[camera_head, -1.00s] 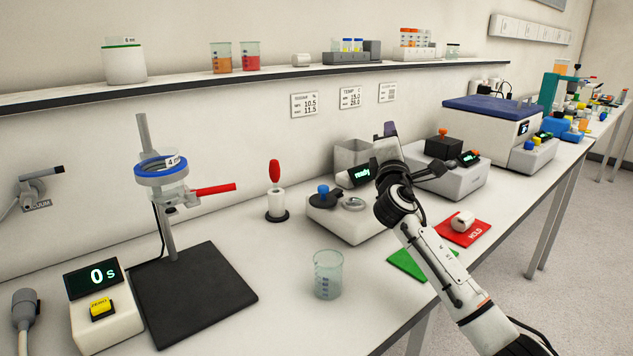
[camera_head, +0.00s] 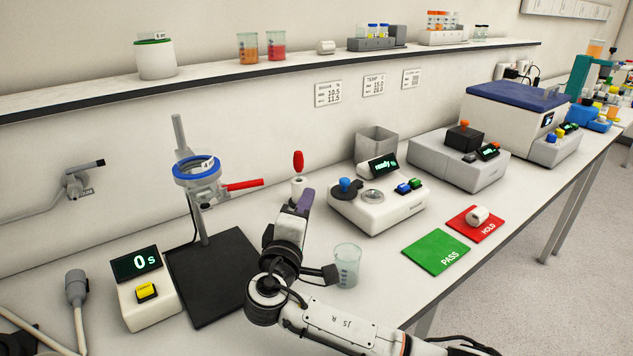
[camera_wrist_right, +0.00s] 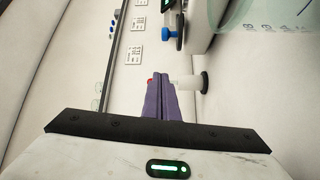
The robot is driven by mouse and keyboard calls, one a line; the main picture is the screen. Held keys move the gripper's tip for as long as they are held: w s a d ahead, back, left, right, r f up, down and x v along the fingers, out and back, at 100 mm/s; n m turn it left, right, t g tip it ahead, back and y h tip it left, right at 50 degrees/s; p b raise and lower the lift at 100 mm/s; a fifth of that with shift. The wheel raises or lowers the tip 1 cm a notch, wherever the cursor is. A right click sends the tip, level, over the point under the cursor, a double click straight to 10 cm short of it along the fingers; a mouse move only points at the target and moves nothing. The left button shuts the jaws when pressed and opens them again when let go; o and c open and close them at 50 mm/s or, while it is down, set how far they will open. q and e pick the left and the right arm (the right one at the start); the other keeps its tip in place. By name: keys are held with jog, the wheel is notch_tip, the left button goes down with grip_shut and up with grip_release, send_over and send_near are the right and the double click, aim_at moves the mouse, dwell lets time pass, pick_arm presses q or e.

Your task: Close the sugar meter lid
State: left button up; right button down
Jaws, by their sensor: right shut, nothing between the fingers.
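The sugar meter (camera_head: 400,212) is a white box with a lit "ready" display (camera_head: 381,166), behind and to the right of my right gripper. Its dark round lid with a blue knob (camera_head: 346,187) sits on the top's left side, beside the round sample well (camera_head: 373,196), which looks uncovered. My right gripper (camera_head: 306,201) is shut and empty, with purple fingers, left of the meter and apart from it. In the right wrist view its fingers (camera_wrist_right: 162,98) are together, and the blue knob (camera_wrist_right: 168,33) shows near the top. My left gripper is not in view.
A glass beaker (camera_head: 347,267) stands close to my right wrist. A red-topped white stand (camera_head: 298,162) is just behind the fingers. A ring stand with a red handle (camera_head: 243,184) is left. Green PASS (camera_head: 436,251) and red HOLD (camera_head: 470,222) mats lie right.

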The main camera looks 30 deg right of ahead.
aim_at(349, 184)
jog(key=w+d+p, duration=0.3)
jog(key=d, duration=0.5)
jog(key=shift+w+d, duration=0.15)
jog(key=shift+d, duration=0.1)
jog(key=shift+f, duration=0.15)
